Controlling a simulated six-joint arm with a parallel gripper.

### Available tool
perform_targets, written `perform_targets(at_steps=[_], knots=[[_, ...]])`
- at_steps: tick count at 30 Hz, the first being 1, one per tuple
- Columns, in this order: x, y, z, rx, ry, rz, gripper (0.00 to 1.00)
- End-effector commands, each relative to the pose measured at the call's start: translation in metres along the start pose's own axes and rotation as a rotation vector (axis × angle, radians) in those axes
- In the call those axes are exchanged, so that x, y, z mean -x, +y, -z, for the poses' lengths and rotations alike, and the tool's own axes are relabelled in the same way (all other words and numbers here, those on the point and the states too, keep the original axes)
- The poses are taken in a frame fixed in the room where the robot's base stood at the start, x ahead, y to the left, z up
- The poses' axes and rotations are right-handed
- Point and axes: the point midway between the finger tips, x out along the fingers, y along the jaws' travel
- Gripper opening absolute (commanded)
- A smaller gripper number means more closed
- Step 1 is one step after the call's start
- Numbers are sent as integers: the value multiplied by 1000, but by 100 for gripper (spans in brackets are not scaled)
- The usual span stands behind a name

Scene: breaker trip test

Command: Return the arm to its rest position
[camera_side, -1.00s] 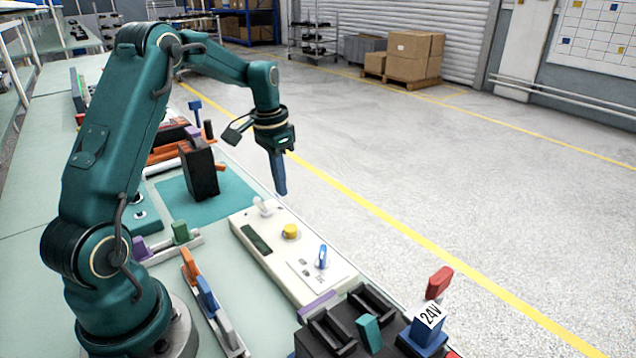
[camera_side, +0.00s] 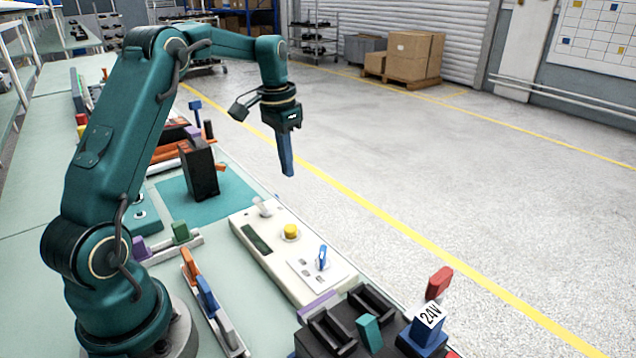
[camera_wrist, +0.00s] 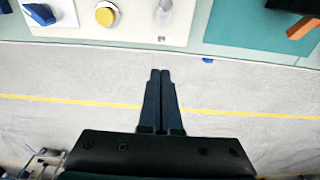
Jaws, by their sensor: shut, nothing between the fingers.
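My gripper (camera_side: 288,172) is shut and empty. In the side view it hangs in the air, fingers pointing down, above and behind the cream test panel (camera_side: 329,280). The wrist view shows its two dark blue fingers (camera_wrist: 161,72) pressed together over the floor. The panel carries a yellow button (camera_side: 291,231), a blue knob (camera_side: 323,257) and a pale toggle lever (camera_side: 263,206). A black breaker (camera_side: 203,172) with an orange lever (camera_side: 221,167) stands upright on the teal mat (camera_side: 232,197).
A blue 24V block (camera_side: 422,335) with a red lever and a dark holder (camera_side: 322,341) sit at the bench's near end. Coloured handles in racks (camera_side: 207,290) lie left of the panel. The air around the gripper and the floor beyond the bench edge are clear.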

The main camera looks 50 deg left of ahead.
Motion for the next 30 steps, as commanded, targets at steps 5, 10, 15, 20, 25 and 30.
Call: perform_targets(at_steps=[5,10,15,20,25,30], knots=[[4,4,3,-15,11,5,0],[45,30,11,-87,94,43,0],[89,76,-6,-163,181,71,0],[115,114,-36,-195,256,81,0],[126,146,-77,-204,332,77,0],[119,169,-122,-187,397,57,0]])
